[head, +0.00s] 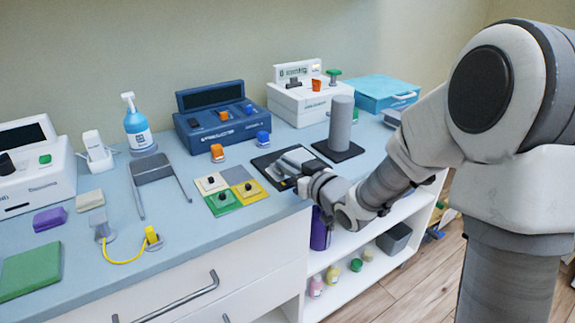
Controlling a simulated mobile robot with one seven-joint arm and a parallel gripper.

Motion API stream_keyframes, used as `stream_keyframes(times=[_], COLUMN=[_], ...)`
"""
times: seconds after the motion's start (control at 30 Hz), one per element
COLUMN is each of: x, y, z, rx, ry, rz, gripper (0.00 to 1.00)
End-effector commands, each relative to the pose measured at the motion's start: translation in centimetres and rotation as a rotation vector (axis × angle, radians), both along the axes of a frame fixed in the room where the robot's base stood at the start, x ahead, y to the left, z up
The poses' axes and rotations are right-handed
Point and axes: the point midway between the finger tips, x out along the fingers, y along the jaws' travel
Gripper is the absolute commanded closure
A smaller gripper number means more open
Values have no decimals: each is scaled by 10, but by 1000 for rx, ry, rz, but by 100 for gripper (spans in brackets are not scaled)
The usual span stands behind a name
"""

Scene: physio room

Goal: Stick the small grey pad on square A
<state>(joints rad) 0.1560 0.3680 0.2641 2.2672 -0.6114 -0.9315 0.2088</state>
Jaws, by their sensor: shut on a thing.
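My gripper (299,170) reaches in from the right, low over a black mat (262,166) near the counter's front edge. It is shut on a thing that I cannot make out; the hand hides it. Left of it is a block of coloured squares: white (204,180), grey (236,175), green (215,205) and yellow (259,194). I cannot read any letter, so I cannot tell which is square A. No small grey pad is clearly visible apart from the gripper.
A grey cylinder on a black base (342,147) stands close behind my gripper. Orange (217,152) and blue (263,138) clips lie behind the squares. A grey stand (152,172) is to their left. Blue (217,119) and white (299,100) devices line the wall.

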Motion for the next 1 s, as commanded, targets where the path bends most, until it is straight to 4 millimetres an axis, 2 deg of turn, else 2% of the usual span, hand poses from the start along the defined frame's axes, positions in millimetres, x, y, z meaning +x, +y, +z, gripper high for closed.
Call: stream_keyframes(times=[1.0], x=[0], y=[0], z=[-11], rx=[0], ry=[0], rz=[0], gripper=[100])
